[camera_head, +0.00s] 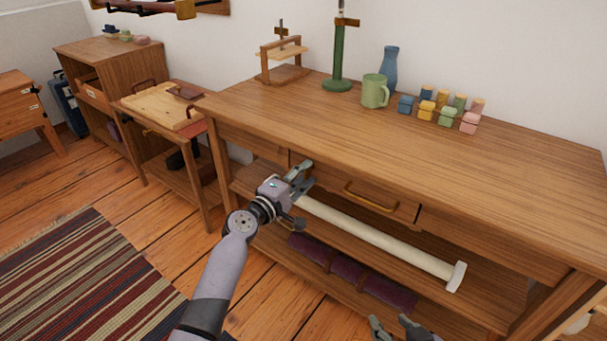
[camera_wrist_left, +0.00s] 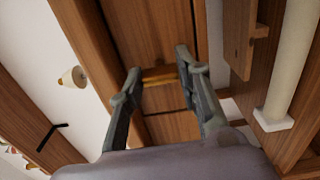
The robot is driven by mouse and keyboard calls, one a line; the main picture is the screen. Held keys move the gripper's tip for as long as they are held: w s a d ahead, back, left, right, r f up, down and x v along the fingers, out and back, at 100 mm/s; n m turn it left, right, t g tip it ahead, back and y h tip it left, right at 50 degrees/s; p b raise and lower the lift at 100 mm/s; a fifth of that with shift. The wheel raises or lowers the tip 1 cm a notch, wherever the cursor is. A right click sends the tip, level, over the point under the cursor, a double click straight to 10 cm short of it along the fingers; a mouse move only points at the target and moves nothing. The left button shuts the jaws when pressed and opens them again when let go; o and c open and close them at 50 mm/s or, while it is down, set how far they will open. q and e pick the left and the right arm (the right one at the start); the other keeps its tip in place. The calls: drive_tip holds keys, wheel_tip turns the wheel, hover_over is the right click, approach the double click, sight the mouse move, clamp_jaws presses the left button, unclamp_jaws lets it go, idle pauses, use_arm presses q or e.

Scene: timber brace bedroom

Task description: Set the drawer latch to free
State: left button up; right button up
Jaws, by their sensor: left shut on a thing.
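The desk's drawer front (camera_head: 400,209) is closed and carries a brass-coloured handle (camera_head: 371,199). My left gripper (camera_head: 303,178) is at the left end of this drawer, left of the handle, and covers the latch area in the head view. In the left wrist view, my left gripper (camera_wrist_left: 160,82) has its fingers on either side of a small tan bar, which looks like the drawer latch (camera_wrist_left: 161,77), and is shut on it. Its setting cannot be read. My right gripper (camera_head: 396,328) shows only partly at the bottom edge, its fingers apart and empty.
A long white roll (camera_head: 380,238) lies on the shelf below the drawer, close to my left gripper. Dark red bundles (camera_head: 345,267) lie lower down. On the desktop (camera_head: 430,150) stand a green mug (camera_head: 375,92), a blue vase (camera_head: 390,68) and several small coloured blocks. The desktop's front is clear.

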use_arm(q)
drive_tip(key=o, duration=1.1)
drive_tip(key=shift+o, duration=0.2)
drive_tip(key=v, duration=1.2)
